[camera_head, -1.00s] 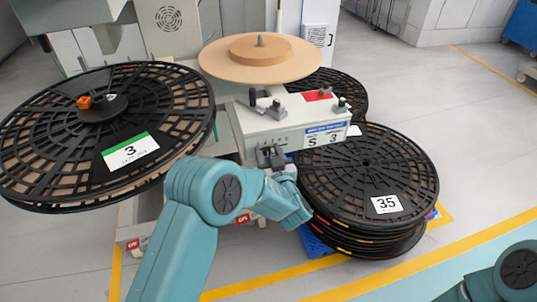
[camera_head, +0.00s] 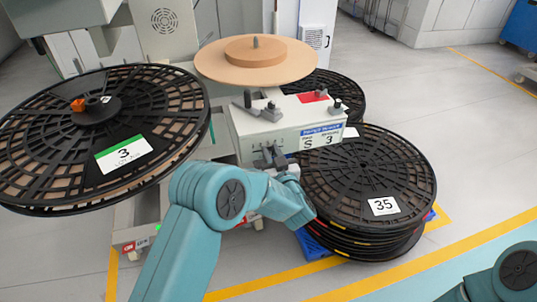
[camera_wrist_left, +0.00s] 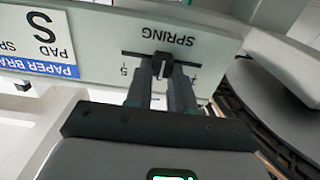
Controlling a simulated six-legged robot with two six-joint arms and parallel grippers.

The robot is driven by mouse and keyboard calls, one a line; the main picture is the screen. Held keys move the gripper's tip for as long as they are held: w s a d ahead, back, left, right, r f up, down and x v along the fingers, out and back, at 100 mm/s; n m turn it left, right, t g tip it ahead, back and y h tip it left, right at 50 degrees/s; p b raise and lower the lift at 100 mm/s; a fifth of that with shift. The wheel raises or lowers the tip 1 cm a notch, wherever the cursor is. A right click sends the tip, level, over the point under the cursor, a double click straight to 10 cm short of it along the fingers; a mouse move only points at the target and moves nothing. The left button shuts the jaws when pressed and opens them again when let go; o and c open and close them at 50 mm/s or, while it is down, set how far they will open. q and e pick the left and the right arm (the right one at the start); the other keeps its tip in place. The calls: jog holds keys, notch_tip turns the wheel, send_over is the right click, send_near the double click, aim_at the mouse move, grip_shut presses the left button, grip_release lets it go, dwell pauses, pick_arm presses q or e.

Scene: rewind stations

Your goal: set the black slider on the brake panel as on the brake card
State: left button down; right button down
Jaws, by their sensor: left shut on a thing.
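The brake panel (camera_head: 262,133) is a pale box in the middle of the head view. The brake card (camera_head: 322,137) on its front face has a blue strip and reads S and 3; part of the card (camera_wrist_left: 40,40) shows upside down in the left wrist view, with PAD and S. The black slider (camera_wrist_left: 161,63) sits in a dark horizontal slot under the word SPRING, about mid-slot. My left gripper (camera_wrist_left: 163,72) is shut on it; it also shows at the panel front in the head view (camera_head: 271,157), hiding the slider there. My right gripper is out of view.
A large black reel (camera_head: 45,145) marked 3 hangs at the left. A tan disc (camera_head: 225,67) stands behind the panel. Black reels (camera_head: 400,165), the top one marked 35, are stacked close at right. Levers and knobs (camera_head: 335,107) stand on the panel top.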

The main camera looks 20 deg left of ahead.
pick_arm(q)
jog(key=c, duration=1)
grip_release()
jog(key=shift+o, duration=0.2)
jog(key=p+v, duration=0.3)
jog(key=v, duration=1.3)
jog(key=shift+s, duration=0.2)
